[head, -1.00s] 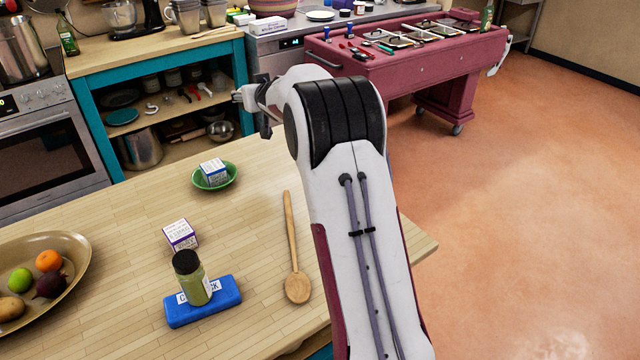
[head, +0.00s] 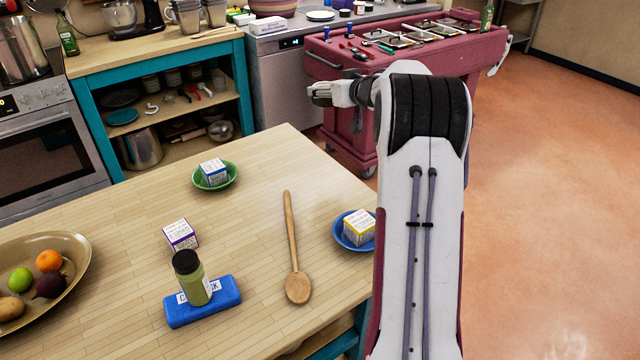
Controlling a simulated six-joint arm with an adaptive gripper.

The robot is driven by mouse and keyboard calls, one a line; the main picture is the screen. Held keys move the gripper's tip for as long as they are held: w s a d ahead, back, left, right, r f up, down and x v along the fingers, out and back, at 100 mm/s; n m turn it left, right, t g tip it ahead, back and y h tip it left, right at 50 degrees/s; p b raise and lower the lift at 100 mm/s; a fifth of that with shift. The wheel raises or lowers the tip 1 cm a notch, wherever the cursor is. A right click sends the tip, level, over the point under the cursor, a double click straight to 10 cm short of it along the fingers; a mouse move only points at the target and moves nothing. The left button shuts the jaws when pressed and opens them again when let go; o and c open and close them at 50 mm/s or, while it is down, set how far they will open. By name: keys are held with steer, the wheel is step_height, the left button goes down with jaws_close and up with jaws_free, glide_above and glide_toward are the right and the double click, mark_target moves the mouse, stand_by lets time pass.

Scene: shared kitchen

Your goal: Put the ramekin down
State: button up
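My gripper (head: 322,93) is in the upper middle of the head view, raised and pointing left, beyond the far edge of the wooden table (head: 130,215). It is small and seen from the side, so I cannot tell whether it is open or shut. I make out no ramekin in its fingers. A green bowl (head: 231,183) with a blue-and-white box (head: 213,171) in it stands near the table's far side. A blue bowl (head: 343,240) with a yellow-and-white box (head: 359,226) in it stands at the right edge, partly behind my arm. I cannot tell whether either bowl is the ramekin.
A wooden spoon (head: 292,245), a purple-and-white box (head: 180,235), a jar (head: 190,278) on a blue block (head: 228,294) and a fruit platter (head: 78,262) are on the table. A red cart (head: 440,60) stands behind my gripper. Bare table lies between the bowls.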

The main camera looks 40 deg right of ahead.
steer(key=s+d+f+n+y, duration=0.2)
steer(key=s+f, duration=0.1)
steer(key=s, duration=0.3)
steer(key=s+a+f+n+y, duration=0.3)
steer(key=a+f+y, duration=0.1)
steer(key=a, duration=0.6)
steer(key=shift+s+f, duration=0.15)
steer(key=shift+f, duration=0.75)
steer(key=shift+f, duration=3.1)
steer(key=shift+f, duration=0.1)
steer(key=shift+f, duration=1.75)
steer(key=shift+f, duration=0.2)
